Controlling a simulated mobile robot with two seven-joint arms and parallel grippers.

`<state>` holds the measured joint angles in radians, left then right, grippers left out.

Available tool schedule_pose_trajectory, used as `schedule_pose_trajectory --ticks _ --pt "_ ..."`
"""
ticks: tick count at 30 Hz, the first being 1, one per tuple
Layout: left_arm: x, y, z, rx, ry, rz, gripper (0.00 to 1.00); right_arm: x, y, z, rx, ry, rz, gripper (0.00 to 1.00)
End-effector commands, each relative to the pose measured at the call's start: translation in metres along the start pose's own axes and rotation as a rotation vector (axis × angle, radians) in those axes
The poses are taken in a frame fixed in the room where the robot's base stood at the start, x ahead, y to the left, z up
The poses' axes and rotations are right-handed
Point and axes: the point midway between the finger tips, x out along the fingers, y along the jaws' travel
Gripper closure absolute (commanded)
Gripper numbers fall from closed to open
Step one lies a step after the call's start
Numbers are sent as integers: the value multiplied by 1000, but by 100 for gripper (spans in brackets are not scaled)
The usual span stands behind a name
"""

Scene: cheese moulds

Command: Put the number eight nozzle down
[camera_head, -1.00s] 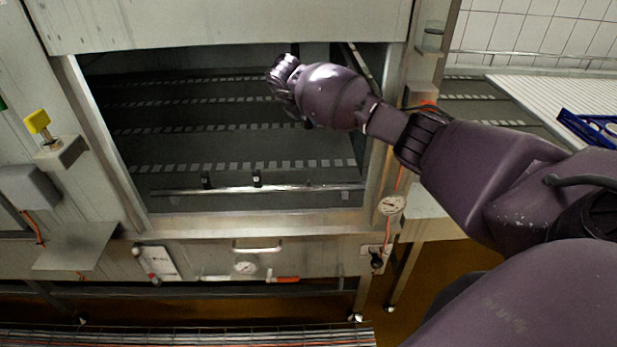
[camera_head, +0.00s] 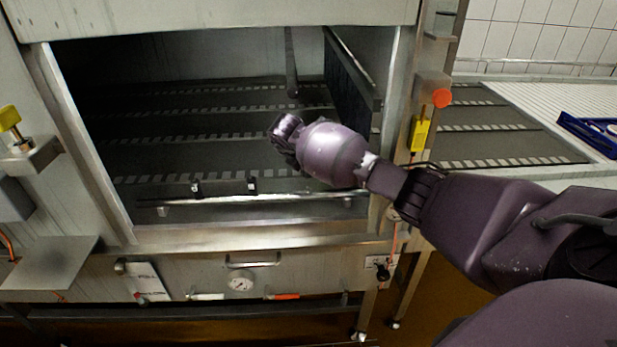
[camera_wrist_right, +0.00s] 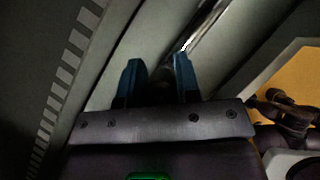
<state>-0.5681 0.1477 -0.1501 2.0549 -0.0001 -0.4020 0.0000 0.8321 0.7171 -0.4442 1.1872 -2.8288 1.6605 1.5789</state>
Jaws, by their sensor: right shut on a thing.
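My right gripper (camera_wrist_right: 157,68) shows in the right wrist view as two blue fingers, shut on a small dark thing, which I take for the number eight nozzle (camera_wrist_right: 160,77). It is too dark to read a number on it. A pale metal bar runs just beyond the fingertips in that view. In the head view my right arm reaches into the open chamber, above the spray bar (camera_head: 310,197). The wrist hides the fingers and the held nozzle there. My left gripper is out of view.
The steel chamber (camera_head: 240,240) has a raised front panel (camera_head: 200,15) and a dark panel (camera_head: 352,85) inside at right. A blue crate (camera_head: 590,133) lies far right.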

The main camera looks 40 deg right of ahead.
Motion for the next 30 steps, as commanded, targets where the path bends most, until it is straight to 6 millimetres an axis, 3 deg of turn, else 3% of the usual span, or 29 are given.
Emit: schedule_pose_trajectory --ticks 1,6,15,30 --pt "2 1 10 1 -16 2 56 16 -1 -11 -6 4 -9 92" --pt "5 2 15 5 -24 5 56 35 -1 -24 -6 3 -9 92" --pt "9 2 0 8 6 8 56 32 0 -21 -1 1 -2 92" --pt "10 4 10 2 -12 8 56 43 -1 -28 -3 1 -3 92"
